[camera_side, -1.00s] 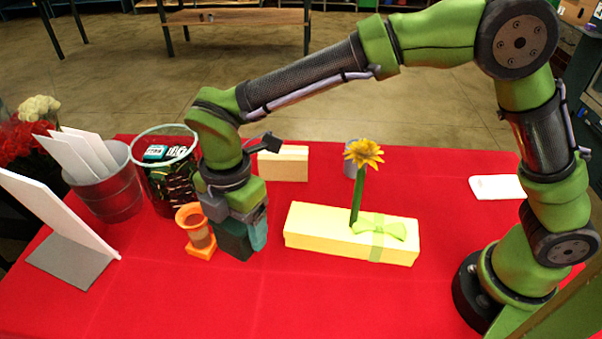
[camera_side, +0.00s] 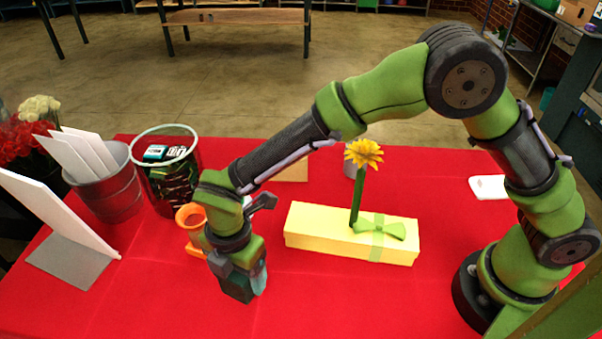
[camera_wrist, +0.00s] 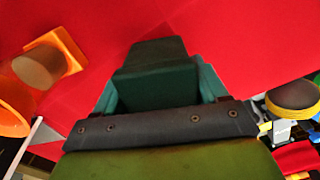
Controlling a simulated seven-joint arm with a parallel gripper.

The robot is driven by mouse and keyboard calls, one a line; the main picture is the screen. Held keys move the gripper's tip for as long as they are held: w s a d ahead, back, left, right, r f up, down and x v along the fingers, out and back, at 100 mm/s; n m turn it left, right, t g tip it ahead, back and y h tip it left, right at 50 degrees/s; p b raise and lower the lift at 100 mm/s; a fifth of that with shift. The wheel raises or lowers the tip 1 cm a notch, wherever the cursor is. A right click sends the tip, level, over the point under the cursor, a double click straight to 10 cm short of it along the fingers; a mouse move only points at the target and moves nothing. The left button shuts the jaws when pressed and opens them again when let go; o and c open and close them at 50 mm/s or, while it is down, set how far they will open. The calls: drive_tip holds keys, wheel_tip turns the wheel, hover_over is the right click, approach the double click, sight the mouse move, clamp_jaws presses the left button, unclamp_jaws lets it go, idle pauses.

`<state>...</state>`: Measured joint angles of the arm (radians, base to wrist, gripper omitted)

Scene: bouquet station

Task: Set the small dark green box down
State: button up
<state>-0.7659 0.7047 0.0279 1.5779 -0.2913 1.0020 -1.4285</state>
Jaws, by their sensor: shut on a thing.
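The small dark green box (camera_side: 236,288) is held between the fingers of my gripper (camera_side: 248,281), low over the front of the red tablecloth in the side view. In the wrist view the box (camera_wrist: 153,75) sits between the two teal fingers of my gripper (camera_wrist: 158,90), with red cloth beyond it. My gripper is shut on the box. Part of the box is hidden by the fingers. I cannot tell whether its underside touches the cloth.
An orange stand (camera_side: 192,216) is just behind my gripper, partly hidden. A yellow box (camera_side: 330,236) with a green bow and yellow flower (camera_side: 363,153) lies to the right. The front cloth (camera_side: 330,305) is clear.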

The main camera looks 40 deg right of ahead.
drive_tip(key=shift+f, duration=0.15)
drive_tip(key=o, duration=1.1)
wheel_tip(320, 180, up, 12)
drive_tip(key=shift+r, duration=0.2)
drive_tip(key=shift+f, duration=0.1)
drive_tip(key=shift+f, duration=4.2)
drive_tip(key=shift+f, duration=0.1)
